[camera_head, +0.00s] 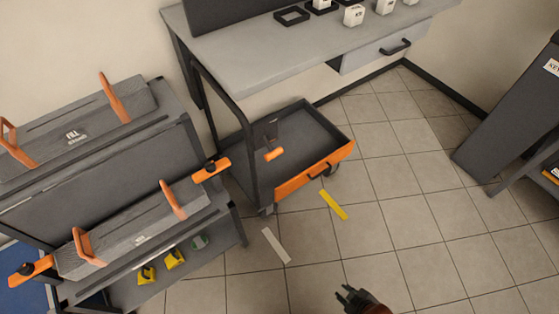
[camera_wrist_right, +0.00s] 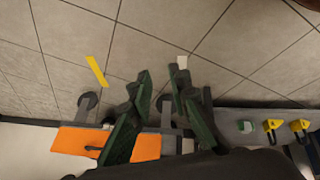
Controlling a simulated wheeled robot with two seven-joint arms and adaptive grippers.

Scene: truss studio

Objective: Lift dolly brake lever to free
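The dolly is a low dark grey tray with an orange front panel (camera_head: 314,170), standing on the floor under the workbench. A short lever with an orange grip (camera_head: 274,154) rises at its left end and looks like the brake lever. My right gripper (camera_head: 350,293) is at the bottom of the head view, in front of the dolly and apart from it. In the right wrist view its green-black fingers (camera_wrist_right: 160,88) are spread with nothing between them. Behind them the orange panel (camera_wrist_right: 75,141) shows, partly covered. I cannot make out the lever there. My left gripper is out of view.
A rack with orange-handled grey boxes (camera_head: 130,235) stands at left. A yellow strip (camera_head: 333,205) and a white strip (camera_head: 276,246) mark the floor. Tiles at right are clear.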

